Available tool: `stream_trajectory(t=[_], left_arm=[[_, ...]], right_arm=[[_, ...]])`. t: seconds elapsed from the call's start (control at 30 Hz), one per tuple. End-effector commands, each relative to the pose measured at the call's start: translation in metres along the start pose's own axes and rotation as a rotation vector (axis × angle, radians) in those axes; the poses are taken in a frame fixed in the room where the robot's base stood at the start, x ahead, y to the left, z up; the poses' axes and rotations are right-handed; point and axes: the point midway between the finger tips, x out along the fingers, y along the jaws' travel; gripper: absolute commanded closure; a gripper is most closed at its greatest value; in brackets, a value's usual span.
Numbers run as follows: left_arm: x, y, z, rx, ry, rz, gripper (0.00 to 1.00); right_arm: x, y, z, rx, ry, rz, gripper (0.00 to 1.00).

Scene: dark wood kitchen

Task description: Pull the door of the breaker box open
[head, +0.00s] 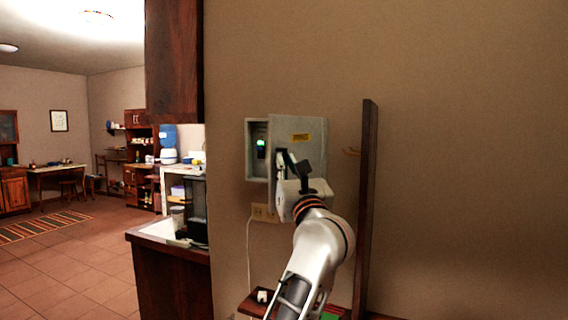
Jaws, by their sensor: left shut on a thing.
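The grey breaker box (248,170) is on the wall in the middle of the head view. Its door (313,133), with a yellow label, stands partly open, its free edge away from the box's left side. A green light and dark switches show inside through the gap. My left gripper (287,160) is shut on the left edge of the door, and covers part of the door's lower half. Its fingers hide the exact spot of the grip. My right gripper is not in view.
A dark wooden post (366,200) stands close to the right of the box. An outlet (264,212) with a white cord is below it. A counter (160,236) and an upper cabinet (174,60) are to the left. A low wooden shelf (250,305) is below.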

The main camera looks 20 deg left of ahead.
Motion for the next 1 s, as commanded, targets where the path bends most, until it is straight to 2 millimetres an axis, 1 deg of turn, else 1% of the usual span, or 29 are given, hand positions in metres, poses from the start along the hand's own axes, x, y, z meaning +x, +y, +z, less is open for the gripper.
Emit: stream_trajectory(t=[0.03, 0.63, 0.67, 0.7, 1.0], left_arm=[[0.0003, -0.0060, 0.0050, 0.002, -0.009, -0.014, 1.00], [0.0016, -0.0056, 0.0050, 0.002, -0.009, -0.012, 1.00], [0.0016, -0.0056, 0.0050, 0.002, -0.009, -0.012, 0.85], [0.0017, -0.0056, 0.0049, 0.002, -0.009, -0.012, 0.75], [0.0015, -0.0041, 0.0038, 0.006, -0.009, -0.009, 0.75]], right_arm=[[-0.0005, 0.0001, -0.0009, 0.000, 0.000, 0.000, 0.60], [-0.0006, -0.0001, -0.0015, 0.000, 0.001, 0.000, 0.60], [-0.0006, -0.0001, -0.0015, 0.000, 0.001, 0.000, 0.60], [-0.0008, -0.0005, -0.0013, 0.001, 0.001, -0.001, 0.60], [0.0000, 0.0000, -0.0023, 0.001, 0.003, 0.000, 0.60]])
